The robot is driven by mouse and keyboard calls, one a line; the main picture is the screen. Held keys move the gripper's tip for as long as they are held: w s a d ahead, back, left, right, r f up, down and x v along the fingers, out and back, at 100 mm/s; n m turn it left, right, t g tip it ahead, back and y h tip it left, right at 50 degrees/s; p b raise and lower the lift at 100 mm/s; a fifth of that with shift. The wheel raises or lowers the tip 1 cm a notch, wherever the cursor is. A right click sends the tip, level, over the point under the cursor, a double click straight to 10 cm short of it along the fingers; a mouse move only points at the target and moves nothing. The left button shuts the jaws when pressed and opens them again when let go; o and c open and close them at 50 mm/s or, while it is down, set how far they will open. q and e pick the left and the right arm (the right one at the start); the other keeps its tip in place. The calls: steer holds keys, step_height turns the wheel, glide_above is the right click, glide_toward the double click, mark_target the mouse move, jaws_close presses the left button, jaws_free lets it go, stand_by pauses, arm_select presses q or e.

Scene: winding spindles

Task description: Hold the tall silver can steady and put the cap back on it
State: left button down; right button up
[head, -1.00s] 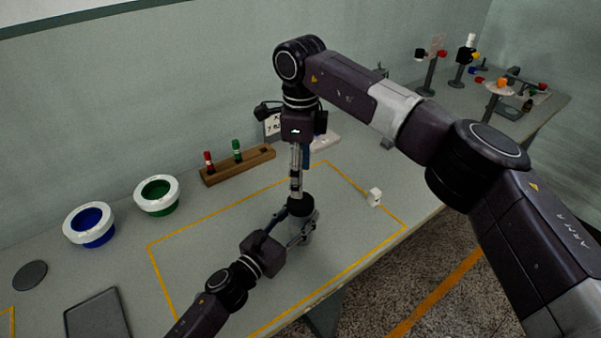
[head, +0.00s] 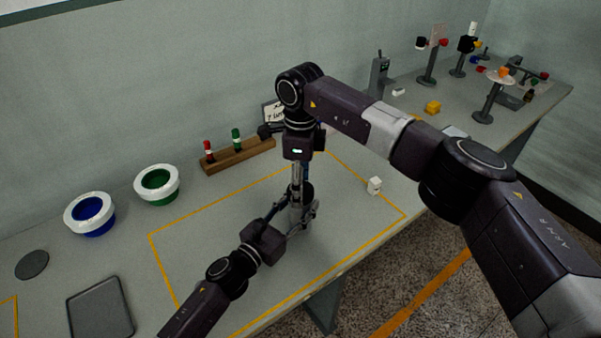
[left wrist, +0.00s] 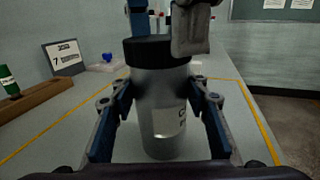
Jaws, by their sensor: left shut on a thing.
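The tall silver can (left wrist: 160,108) stands upright on the table, a label on its front. In the head view the can (head: 298,216) is partly hidden by the grippers. My left gripper (head: 306,211) is shut on the can's body, one finger on each side in the left wrist view (left wrist: 160,106). The black cap (left wrist: 148,52) sits level on the can's top. My right gripper (left wrist: 170,32) comes down from above. Its grey finger overlaps the cap's right front; its blue finger is at the cap's back left. I cannot tell whether they press on it.
A wooden rack (head: 238,156) with red and green markers stands behind the can. Blue (head: 90,214) and green (head: 157,184) cups with white rims stand at left. The yellow-outlined area is otherwise mostly clear.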

steer(key=shift+f, duration=0.4)
steer(key=c, duration=1.2)
steer(key=m, duration=0.3)
steer(key=shift+m, duration=0.4)
steer(key=m, duration=0.4)
steer(key=o, duration=1.3)
steer(key=shift+r, duration=2.3)
